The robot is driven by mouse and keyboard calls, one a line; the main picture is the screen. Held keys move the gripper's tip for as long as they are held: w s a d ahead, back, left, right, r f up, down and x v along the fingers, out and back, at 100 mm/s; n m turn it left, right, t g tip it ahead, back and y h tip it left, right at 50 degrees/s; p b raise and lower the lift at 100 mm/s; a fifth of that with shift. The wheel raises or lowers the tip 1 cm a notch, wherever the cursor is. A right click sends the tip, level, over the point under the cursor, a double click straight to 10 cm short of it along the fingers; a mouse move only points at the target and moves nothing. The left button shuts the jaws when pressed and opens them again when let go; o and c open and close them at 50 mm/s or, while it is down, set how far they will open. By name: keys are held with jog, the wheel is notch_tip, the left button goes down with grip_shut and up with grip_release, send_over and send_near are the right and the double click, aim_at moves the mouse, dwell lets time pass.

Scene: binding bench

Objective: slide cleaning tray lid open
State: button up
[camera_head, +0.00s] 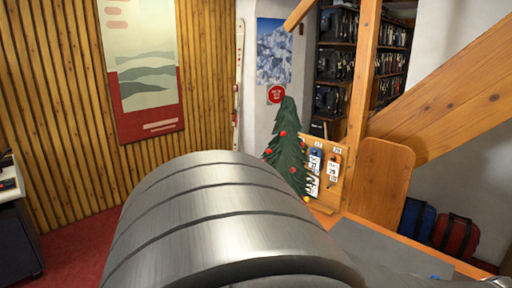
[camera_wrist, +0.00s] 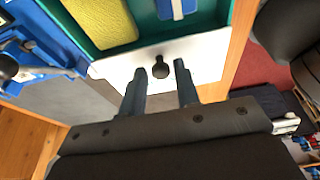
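In the wrist view, the cleaning tray (camera_wrist: 88,47) has a teal interior, and a yellow sponge (camera_wrist: 103,20) and a blue-and-white item (camera_wrist: 178,8) lie in it. A white lid panel (camera_wrist: 205,55) with a black round knob (camera_wrist: 160,70) crosses the tray's near side. The teal interior is uncovered beyond the panel. My gripper (camera_wrist: 161,68) is open, with one finger on each side of the knob in the picture. A gap shows between the knob and each finger. I cannot tell how deep the fingers reach. The tray is hidden in the head view.
Blue equipment (camera_wrist: 35,50) lies left of the tray. A wooden edge (camera_wrist: 238,45) runs along its right side, with red floor beyond. In the head view, a small decorated tree (camera_head: 288,155) and a number board (camera_head: 325,175) stand at the bench's back. A large metal cylinder blocks much of the view.

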notch_tip(320, 180, up, 10)
jog(key=shift+f, duration=0.25)
dwell(0.6)
